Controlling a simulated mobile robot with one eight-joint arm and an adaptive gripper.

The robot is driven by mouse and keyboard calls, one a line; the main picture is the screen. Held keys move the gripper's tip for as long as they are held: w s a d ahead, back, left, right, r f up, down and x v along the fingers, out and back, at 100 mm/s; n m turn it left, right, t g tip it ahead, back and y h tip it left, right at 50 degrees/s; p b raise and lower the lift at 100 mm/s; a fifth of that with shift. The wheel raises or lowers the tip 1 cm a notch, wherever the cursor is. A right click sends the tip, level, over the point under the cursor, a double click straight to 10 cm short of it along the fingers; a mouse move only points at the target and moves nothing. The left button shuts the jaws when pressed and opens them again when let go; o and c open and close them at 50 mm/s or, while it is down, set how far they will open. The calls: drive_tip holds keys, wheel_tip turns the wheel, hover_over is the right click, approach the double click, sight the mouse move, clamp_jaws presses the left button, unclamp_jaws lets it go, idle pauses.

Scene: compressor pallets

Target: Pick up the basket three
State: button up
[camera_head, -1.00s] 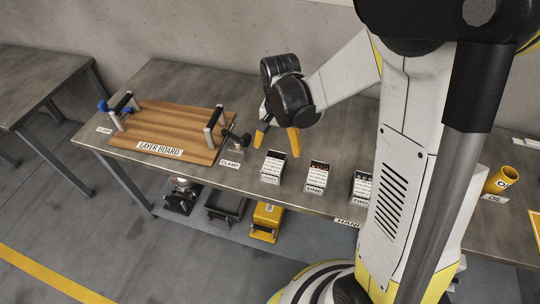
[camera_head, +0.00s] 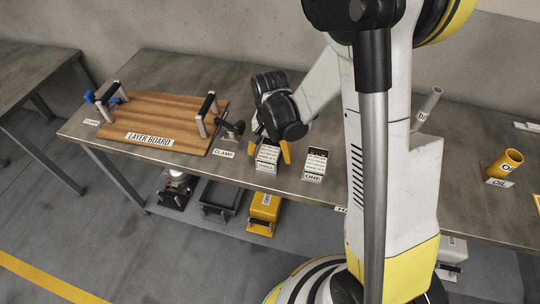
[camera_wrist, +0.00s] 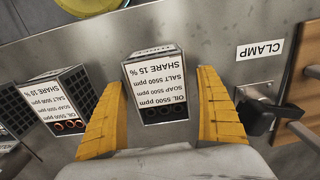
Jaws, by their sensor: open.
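A small white, text-covered basket (camera_head: 267,158) stands near the front edge of the table, left of the basket marked ONE (camera_head: 315,165). Its name tag is too small to read, so I cannot confirm it is basket three. My gripper (camera_head: 271,147) is open over it. In the wrist view the basket (camera_wrist: 157,88) lies between the two yellow fingers of my gripper (camera_wrist: 160,80), one on each side, with a visible gap at the left finger. A neighbouring basket (camera_wrist: 62,98) stands left of the left finger there.
The layer board (camera_head: 165,112) with its clamps lies to the left; the right clamp (camera_head: 232,130) is close to the basket. A yellow oil cup (camera_head: 507,162) stands at the right. A yellow box (camera_head: 263,212) and other items sit on the lower shelf.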

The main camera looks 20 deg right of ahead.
drive_tip(key=c, duration=1.5)
